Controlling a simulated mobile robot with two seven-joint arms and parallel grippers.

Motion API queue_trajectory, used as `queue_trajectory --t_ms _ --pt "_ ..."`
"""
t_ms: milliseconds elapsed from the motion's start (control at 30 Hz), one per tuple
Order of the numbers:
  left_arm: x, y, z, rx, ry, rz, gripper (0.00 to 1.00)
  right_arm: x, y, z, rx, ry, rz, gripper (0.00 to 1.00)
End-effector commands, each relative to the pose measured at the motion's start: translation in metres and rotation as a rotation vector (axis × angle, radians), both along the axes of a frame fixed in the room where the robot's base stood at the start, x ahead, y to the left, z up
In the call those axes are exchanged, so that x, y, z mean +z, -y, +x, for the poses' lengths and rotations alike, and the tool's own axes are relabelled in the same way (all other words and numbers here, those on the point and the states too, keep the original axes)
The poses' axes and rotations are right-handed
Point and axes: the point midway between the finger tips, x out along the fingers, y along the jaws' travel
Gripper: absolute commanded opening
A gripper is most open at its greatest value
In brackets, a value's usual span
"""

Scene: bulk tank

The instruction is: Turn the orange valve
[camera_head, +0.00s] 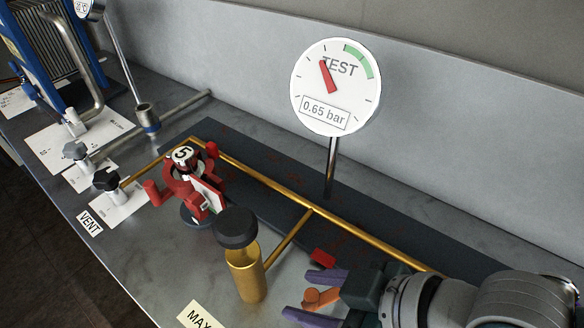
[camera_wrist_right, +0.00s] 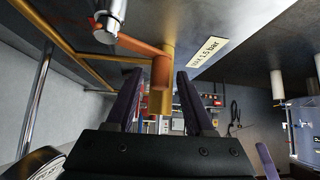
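The orange valve handle (camera_head: 322,297) is at the bottom of the head view, partly hidden by my right gripper. In the right wrist view the orange lever (camera_wrist_right: 140,46) runs from a silver cylinder (camera_wrist_right: 112,18) to an end between my fingers. My right gripper (camera_head: 304,297) has its purple fingers apart, one on each side of the orange handle. In the right wrist view the gripper (camera_wrist_right: 158,74) shows gaps between both fingers and the lever end. I cannot make out my left gripper in either view.
A gauge (camera_head: 335,87) reading 0.65 bar stands behind on a post. A brass pipe (camera_head: 262,183) runs along the bench to a brass cylinder with a black cap (camera_head: 237,228). A red device marked 5 (camera_head: 190,180) stands left of it. A MAX label (camera_head: 202,317) lies in front.

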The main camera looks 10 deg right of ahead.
Motion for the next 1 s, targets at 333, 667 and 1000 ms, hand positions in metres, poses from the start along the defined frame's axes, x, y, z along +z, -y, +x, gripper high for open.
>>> queue_trajectory --t_ms 333,667,1000 --pt "0.004 0.001 0.000 0.003 -0.001 -0.005 0.00 0.008 -0.001 0.000 0.000 0.001 0.003 0.55" --pt "0.029 0.001 0.000 0.000 -0.001 -0.002 0.00 0.083 0.000 0.000 0.002 0.005 0.002 0.55" --pt "0.042 -0.001 0.000 -0.005 -0.001 0.006 0.00 0.168 0.000 0.001 0.001 0.005 0.002 0.55"
